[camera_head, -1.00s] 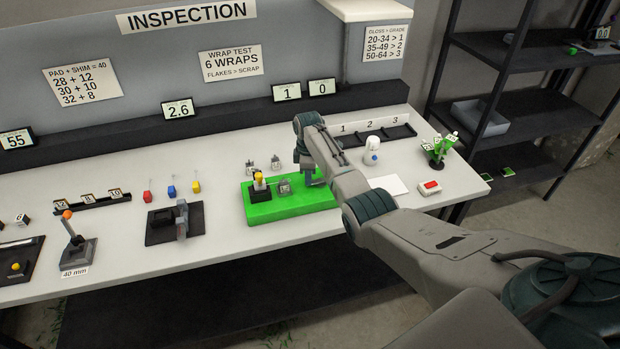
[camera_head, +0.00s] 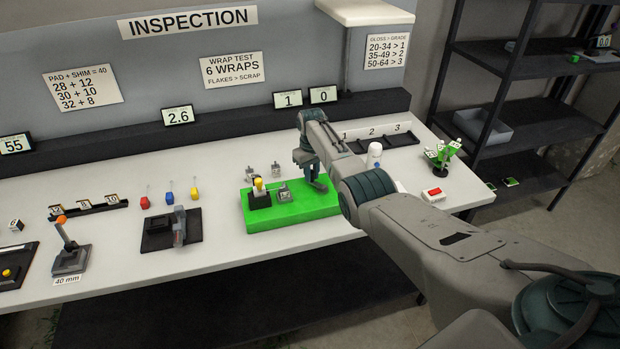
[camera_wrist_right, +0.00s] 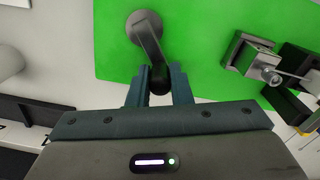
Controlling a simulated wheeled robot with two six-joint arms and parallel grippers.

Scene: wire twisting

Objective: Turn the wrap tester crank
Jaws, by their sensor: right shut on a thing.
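The wrap tester is a green block (camera_head: 262,217) on the table. In the right wrist view its crank arm (camera_wrist_right: 149,40) runs from a round grey hub to a dark handle (camera_wrist_right: 158,84). My right gripper (camera_wrist_right: 159,85) is shut on this handle, with one finger on each side of it. In the head view my right gripper (camera_head: 318,186) is low over the right end of the green block, and hides most of the crank. A grey clamp-like part (camera_head: 284,192) and a black part with a yellow top (camera_head: 259,190) stand on the block. My left gripper is out of view.
Small displays behind the tester read 1 (camera_head: 287,99) and 0 (camera_head: 323,94). A sign (camera_head: 231,69) reads "6 WRAPS". A white bottle (camera_head: 375,155) and red-button box (camera_head: 433,195) stand to the right. A black fixture (camera_head: 157,235) stands to the left.

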